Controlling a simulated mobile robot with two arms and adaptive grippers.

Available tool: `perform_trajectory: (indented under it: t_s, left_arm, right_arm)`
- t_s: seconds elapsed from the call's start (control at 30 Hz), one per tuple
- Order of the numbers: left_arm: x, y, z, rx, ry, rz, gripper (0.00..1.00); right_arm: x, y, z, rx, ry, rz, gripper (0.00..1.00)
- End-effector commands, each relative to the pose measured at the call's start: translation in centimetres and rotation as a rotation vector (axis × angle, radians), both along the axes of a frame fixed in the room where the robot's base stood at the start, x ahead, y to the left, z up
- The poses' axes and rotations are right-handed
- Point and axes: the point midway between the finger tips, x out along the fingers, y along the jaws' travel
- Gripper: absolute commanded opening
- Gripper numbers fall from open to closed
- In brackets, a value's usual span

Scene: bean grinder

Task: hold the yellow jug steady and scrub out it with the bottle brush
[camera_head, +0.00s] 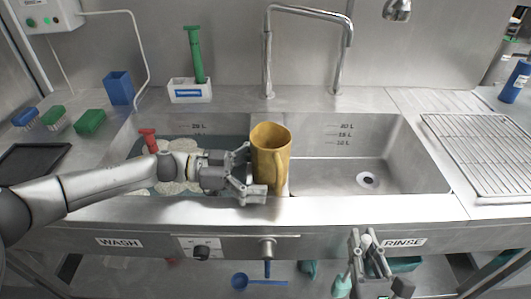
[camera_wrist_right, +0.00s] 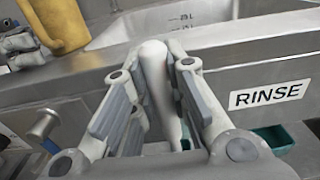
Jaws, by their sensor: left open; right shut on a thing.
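The yellow jug (camera_head: 270,155) stands upright at the divider between the two basins. My left gripper (camera_head: 250,172) is open at the jug's left side, with its fingers close to the wall; contact is unclear. The jug's lower part also shows in the right wrist view (camera_wrist_right: 62,22). My right gripper (camera_head: 367,250) is low in front of the sink's front edge, shut on a pale, rounded, elongated thing (camera_wrist_right: 153,65). Fingers hide much of it, so I cannot tell surely that it is the bottle brush. A green-handled tool (camera_head: 195,55) stands in a white holder (camera_head: 190,92) at the back.
The left basin holds foamy water and a red-handled thing (camera_head: 148,138). The right basin (camera_head: 365,180) is empty, with a drain. A curved faucet (camera_head: 268,60) rises behind the jug.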

Motion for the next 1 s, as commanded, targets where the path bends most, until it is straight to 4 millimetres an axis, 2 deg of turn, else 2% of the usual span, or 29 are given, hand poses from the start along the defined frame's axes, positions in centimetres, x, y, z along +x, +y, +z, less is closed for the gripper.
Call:
perform_trajectory:
  t_s: [0.27,0.5,0.53,0.87,1.0]
  left_arm:
    - [0.0,-0.1,0.0,0.0,0.0,0.001,1.0]
    - [0.0,-0.1,0.0,0.0,0.0,0.0,0.69]
    - [0.0,-0.1,0.0,0.0,0.0,0.0,0.68]
    - [0.0,0.0,0.0,0.0,0.0,0.0,0.68]
    - [0.0,0.0,0.0,0.0,0.0,0.0,0.68]
  right_arm:
    - [0.0,0.0,0.0,0.0,-0.001,0.0,0.0]
    - [0.0,0.0,0.0,0.0,-0.001,0.0,0.0]
    - [0.0,0.0,0.0,0.0,-0.001,0.0,0.0]
    - [0.0,0.0,0.0,0.0,-0.001,0.0,0.0]
    - [0.2,1.0,-0.7,-0.004,0.0,0.034,0.0]
